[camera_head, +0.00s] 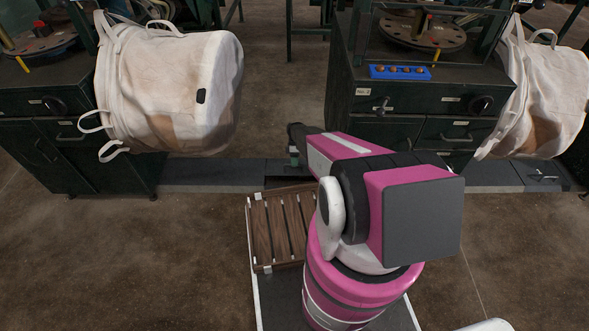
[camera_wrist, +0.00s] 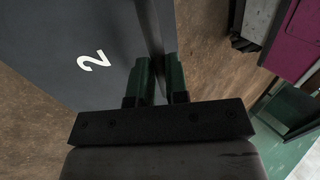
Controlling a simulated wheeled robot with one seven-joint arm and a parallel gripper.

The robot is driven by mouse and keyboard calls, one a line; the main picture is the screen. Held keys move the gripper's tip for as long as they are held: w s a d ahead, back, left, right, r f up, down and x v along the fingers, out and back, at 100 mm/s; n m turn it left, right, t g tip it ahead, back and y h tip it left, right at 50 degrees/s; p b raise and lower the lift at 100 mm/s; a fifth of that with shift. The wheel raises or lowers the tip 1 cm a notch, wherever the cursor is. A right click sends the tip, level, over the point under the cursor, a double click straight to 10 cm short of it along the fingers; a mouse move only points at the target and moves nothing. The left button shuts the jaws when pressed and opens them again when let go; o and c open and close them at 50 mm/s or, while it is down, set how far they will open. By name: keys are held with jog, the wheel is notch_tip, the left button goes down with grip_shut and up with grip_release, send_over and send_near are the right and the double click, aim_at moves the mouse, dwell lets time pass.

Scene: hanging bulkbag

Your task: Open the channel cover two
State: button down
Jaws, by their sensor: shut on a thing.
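Channel cover two (camera_wrist: 95,50) is a flat dark grey panel with a white "2" in the wrist view. My gripper (camera_wrist: 160,75) has its two green fingers on either side of the cover's right edge and is shut on it. The brown floor shows past that edge. In the head view, a row of grey channel covers (camera_head: 212,174) runs along the floor between the benches. My gripper (camera_head: 295,155) is low near this row, mostly behind my pink arm, which also hides part of the row. I cannot tell the cover's tilt from the head view.
A white bulk bag (camera_head: 165,85) hangs at the left bench and another (camera_head: 540,95) at the right bench. Dark green drawer cabinets (camera_head: 425,100) stand behind the covers. A blue tray (camera_head: 400,72) sits on the right bench. The floor (camera_head: 130,250) at front left is clear.

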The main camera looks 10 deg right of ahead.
jog(key=w+d+r+g, duration=0.1)
jog(key=w+d+r, duration=0.1)
jog(key=w, duration=0.7)
jog(key=w+d+r+g, duration=0.1)
jog(key=w+r+g, duration=0.1)
jog(key=w, duration=0.8)
jog(key=shift+d+r+y, duration=0.4)
jog(key=c, duration=1.1)
grip_release()
jog(key=shift+r, duration=0.15)
jog(key=shift+r, duration=0.1)
jog(key=v, duration=1)
jog(key=shift+w, duration=0.4)
